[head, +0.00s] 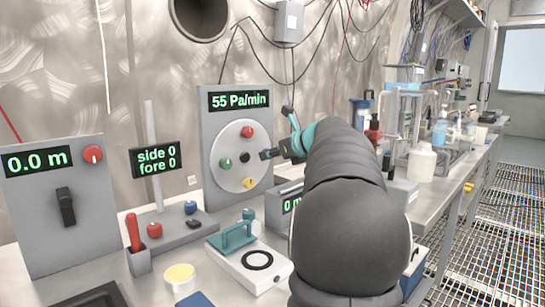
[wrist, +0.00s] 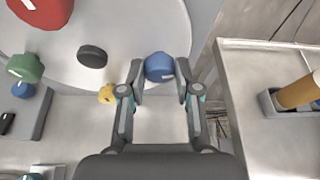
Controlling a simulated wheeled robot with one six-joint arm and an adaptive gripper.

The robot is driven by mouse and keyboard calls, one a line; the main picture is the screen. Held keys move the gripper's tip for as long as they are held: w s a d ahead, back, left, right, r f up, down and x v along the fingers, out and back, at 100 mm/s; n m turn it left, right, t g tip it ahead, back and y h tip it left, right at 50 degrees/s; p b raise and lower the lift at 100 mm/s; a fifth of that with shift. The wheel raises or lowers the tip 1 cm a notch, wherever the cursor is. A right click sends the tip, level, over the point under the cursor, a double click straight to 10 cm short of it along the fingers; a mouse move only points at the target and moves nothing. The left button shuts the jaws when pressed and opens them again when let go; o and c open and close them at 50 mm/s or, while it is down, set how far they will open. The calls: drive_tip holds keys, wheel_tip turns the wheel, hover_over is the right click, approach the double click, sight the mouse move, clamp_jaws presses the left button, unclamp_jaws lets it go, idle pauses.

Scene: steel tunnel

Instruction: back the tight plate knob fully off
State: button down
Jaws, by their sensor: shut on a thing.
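A round pale plate (head: 236,174) is on an upright grey panel (head: 209,125) below a display reading 55 Pa/min. It carries a red knob (head: 247,132), a green knob (head: 226,163), a yellow knob (head: 249,183) and a black centre piece (head: 244,157). A blue knob (wrist: 159,67) at the plate's edge sits between the fingers of my gripper (wrist: 161,71). My gripper is shut on it. No label shows which knob is tight.
Left of the panel are a "side 0 fore 0" display (head: 156,159) and a 0.0 m panel (head: 55,200) with a red knob. Below stands a white box with a teal handle (head: 236,236). Bottles and equipment crowd the bench to the right.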

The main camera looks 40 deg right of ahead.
drive_tip(key=shift+a+f+n+t+h+b, duration=0.1)
drive_tip(key=shift+n+t+h+b, duration=0.35)
drive_tip(key=shift+n+h+b, duration=1.05)
drive_tip(key=shift+a+f+n+t+h+b, duration=0.1)
drive_tip(key=shift+n+t+h+b, duration=0.3)
drive_tip(key=shift+n+b, duration=2.05)
drive_tip(key=shift+a+n+t+h+b, duration=0.1)
drive_tip(key=shift+n+t+h+b, duration=0.35)
drive_tip(key=shift+n+h+b, duration=1.45)
drive_tip(key=shift+m+y+b, duration=0.35)
drive_tip(key=shift+y+b, duration=0.4)
drive_tip(key=shift+y, duration=0.15)
drive_tip(key=c, duration=0.8)
unclamp_jaws()
drive_tip(key=v, duration=1.2)
drive_tip(key=shift+d+f, duration=0.1)
drive_tip(key=shift+d, duration=0.05)
